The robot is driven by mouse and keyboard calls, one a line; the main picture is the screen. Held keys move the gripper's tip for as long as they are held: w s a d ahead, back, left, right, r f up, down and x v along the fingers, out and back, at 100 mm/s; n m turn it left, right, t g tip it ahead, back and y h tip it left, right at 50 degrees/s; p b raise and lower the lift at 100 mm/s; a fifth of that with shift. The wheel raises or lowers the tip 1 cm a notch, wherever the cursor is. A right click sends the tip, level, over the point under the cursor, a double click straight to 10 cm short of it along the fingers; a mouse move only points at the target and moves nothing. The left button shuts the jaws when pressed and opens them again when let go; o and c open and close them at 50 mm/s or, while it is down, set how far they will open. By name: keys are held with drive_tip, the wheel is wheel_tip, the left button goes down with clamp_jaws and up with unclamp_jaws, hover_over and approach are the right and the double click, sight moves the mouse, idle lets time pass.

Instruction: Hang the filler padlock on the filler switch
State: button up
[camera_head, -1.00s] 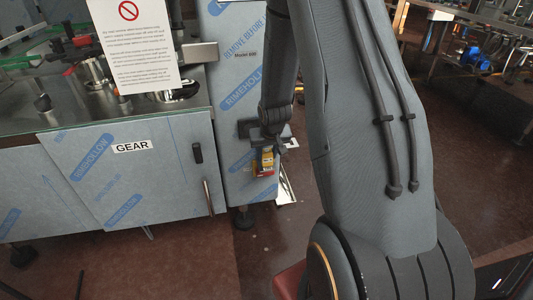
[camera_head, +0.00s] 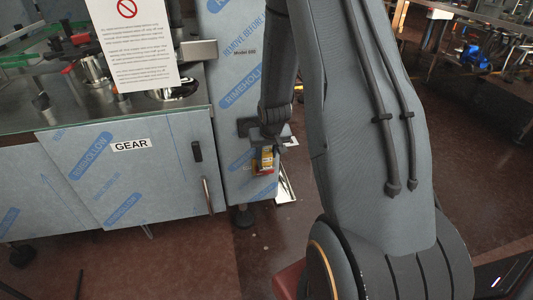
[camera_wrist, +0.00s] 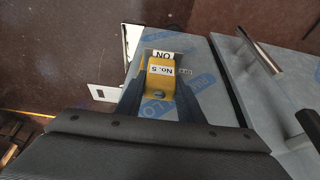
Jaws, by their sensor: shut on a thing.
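A yellow block-shaped padlock (camera_wrist: 160,78) with a white "No. 5" label, upside down in the wrist view, sits between the two dark fingers of my gripper (camera_wrist: 160,92). The fingers are shut on it. Just beyond it an upside-down "ON" plate (camera_wrist: 160,54) shows on the film-wrapped panel, with a smaller label to its right. The switch itself is mostly hidden behind the padlock. In the head view my gripper (camera_head: 268,142) is at the narrow machine panel, with the yellow padlock (camera_head: 266,157) below it and some red at its lower edge. I cannot tell whether the shackle touches the switch.
The film-wrapped cabinet (camera_head: 130,180) with a "GEAR" label and a door handle (camera_head: 207,195) stands left of the panel. A paper notice (camera_head: 135,50) stands above its worktop. Open reddish floor (camera_head: 290,245) lies in front.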

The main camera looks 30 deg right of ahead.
drive_tip(key=shift+f, duration=0.1)
idle(0.3)
drive_tip(key=o, duration=1.3)
drive_tip(key=shift+o, duration=0.2)
drive_tip(key=d+p+v, duration=0.1)
drive_tip(key=p+v, duration=0.2)
drive_tip(key=v, duration=0.5)
drive_tip(key=s+a+r+n+g, duration=0.1)
drive_tip(key=s+a+r, duration=0.4)
drive_tip(key=s+a, duration=0.3)
drive_tip(key=s+a+r+n+g+y, duration=0.1)
drive_tip(key=s+a+r+n+g, duration=0.1)
drive_tip(key=s+a+r, duration=0.4)
drive_tip(key=s+a, duration=0.3)
drive_tip(key=s, duration=0.2)
drive_tip(key=shift+s+a+r, duration=0.2)
drive_tip(key=shift+s+a, duration=0.05)
